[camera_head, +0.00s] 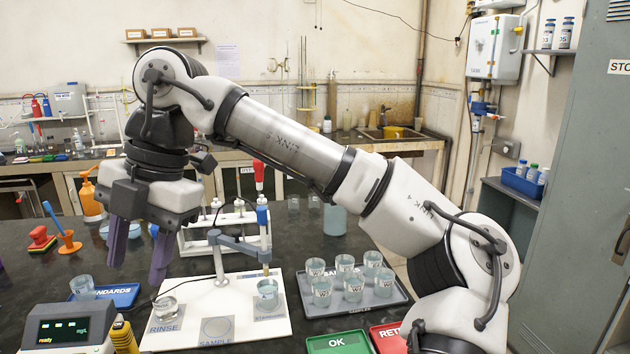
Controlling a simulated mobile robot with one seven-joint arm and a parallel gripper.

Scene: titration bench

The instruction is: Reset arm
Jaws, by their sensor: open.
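My gripper (140,258) hangs at the left with its two purple fingers pointing down. The fingers are apart and nothing is between them. It is above the black bench (40,290), near the left edge of the white board (230,300). My arm reaches from the lower right, up and across to the left, and hides part of the back of the room.
The board carries a probe stand (220,260), a rinse dish (166,308) and a beaker (267,292); its sample spot (216,329) is empty. Several beakers stand on a grey tray (340,305). Green (338,343) and red (389,338) trays lie in front. A meter (68,328) stands front left.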

